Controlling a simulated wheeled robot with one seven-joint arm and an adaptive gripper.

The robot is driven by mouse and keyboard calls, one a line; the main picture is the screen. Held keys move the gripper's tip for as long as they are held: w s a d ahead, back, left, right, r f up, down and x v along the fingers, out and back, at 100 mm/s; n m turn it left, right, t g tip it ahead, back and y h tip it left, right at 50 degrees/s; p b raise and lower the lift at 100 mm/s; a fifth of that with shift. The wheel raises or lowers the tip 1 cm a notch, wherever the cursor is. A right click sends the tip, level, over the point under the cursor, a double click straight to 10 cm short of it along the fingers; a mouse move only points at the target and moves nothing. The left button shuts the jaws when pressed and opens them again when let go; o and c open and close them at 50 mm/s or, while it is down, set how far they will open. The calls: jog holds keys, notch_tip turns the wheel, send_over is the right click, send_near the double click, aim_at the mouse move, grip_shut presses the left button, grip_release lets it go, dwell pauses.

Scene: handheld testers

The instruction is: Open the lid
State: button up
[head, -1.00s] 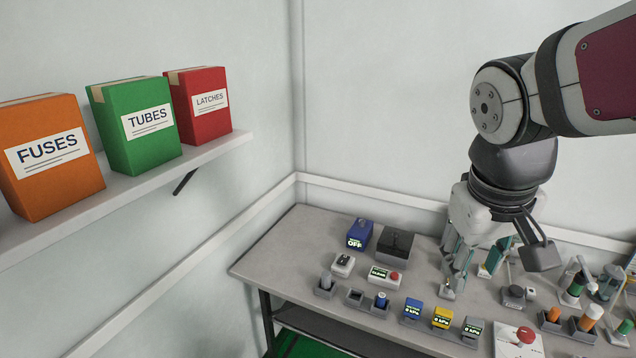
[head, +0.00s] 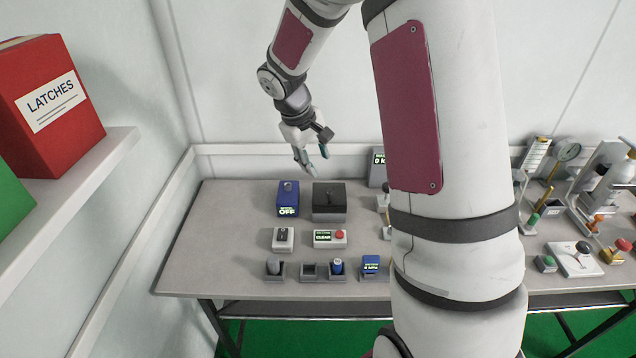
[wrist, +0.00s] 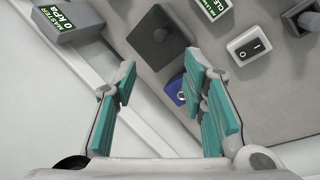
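A dark grey box with a black top and a small raised piece on it (head: 329,203) stands at the back left of the table. It also shows in the wrist view (wrist: 150,40), ahead of the fingers. Which part is a lid is not clear. A blue unit with a screen reading OFF (head: 288,198) stands just left of the box. It is partly hidden by a finger in the wrist view (wrist: 173,88). My gripper (head: 312,166) is open and empty, above and behind these two, touching neither. Its teal-padded fingers are spread in the wrist view (wrist: 160,78).
A grey kPa display (head: 378,168) stands right of the dark box. My arm hides the table's middle. A shelf (head: 65,200) juts out at left.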

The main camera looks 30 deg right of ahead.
aim_at(329, 190)
jog(key=x, duration=1.3)
jog(key=shift+s, duration=0.1)
jog(key=shift+c, duration=0.6)
grip_shut()
